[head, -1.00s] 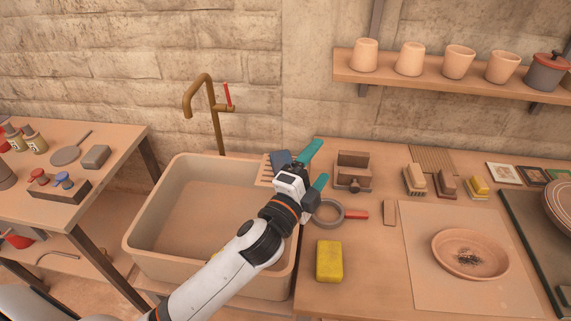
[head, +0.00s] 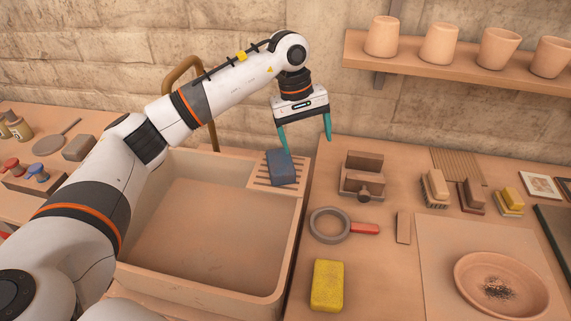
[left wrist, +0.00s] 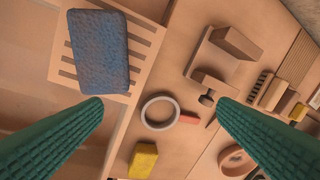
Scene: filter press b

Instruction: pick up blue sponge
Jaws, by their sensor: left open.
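The blue sponge (head: 281,167) lies on a slatted rack (head: 259,181) at the sink's back right corner. In the left wrist view the sponge (left wrist: 100,50) is at upper left, beside the left green finger. My left gripper (head: 307,146) is open and empty, pointing down, above and slightly right of the sponge. Its two green fingers are spread wide. My right gripper is not in view.
The sink (head: 205,235) is empty. A yellow sponge (head: 327,286), a ring with a red handle (head: 330,226), a wooden press-like block (head: 362,177) and several brushes (head: 436,188) are on the counter to the right. A brass tap (head: 182,74) stands behind the sink, partly hidden by my arm.

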